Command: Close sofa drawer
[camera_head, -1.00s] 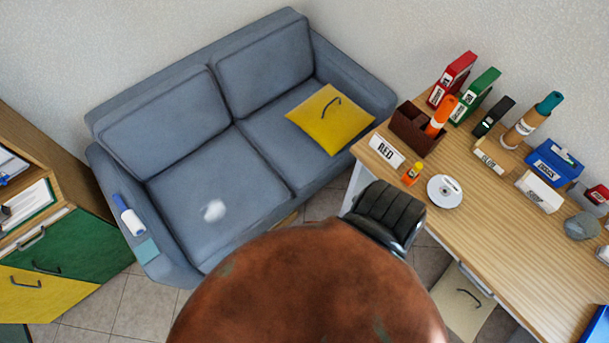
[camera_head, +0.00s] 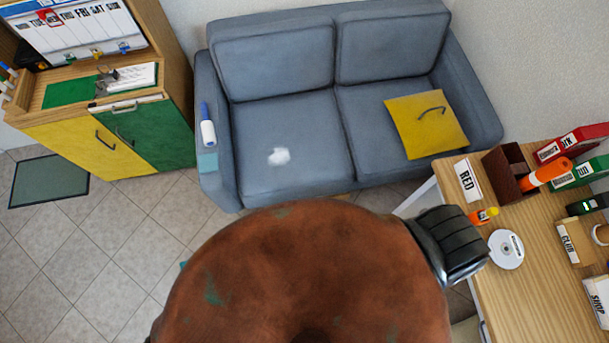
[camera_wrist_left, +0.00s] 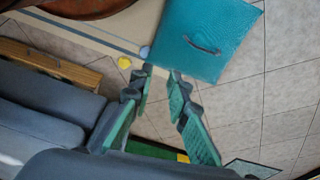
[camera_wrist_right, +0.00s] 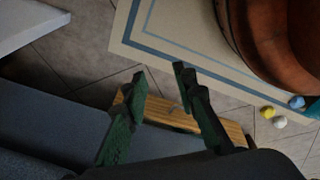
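The blue-grey sofa (camera_head: 290,130) stands against the back wall in the head view. Its wooden drawer front (camera_wrist_left: 50,65) shows low along the sofa in the left wrist view, and also in the right wrist view (camera_wrist_right: 180,112), partly behind the fingers. How far the drawer stands out I cannot tell. In the head view my brown body hides that area. My left gripper (camera_wrist_left: 160,75) is open and empty above the floor, to the right of the drawer in its view. My right gripper (camera_wrist_right: 158,76) is open and empty, with its fingers over the drawer in its view.
A desk (camera_head: 510,290) stands at the right, and a yellow-green cabinet (camera_head: 110,140) at the left. A teal panel with a handle (camera_wrist_left: 208,40) lies near small balls (camera_wrist_right: 280,122) and a striped rug (camera_wrist_right: 165,35).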

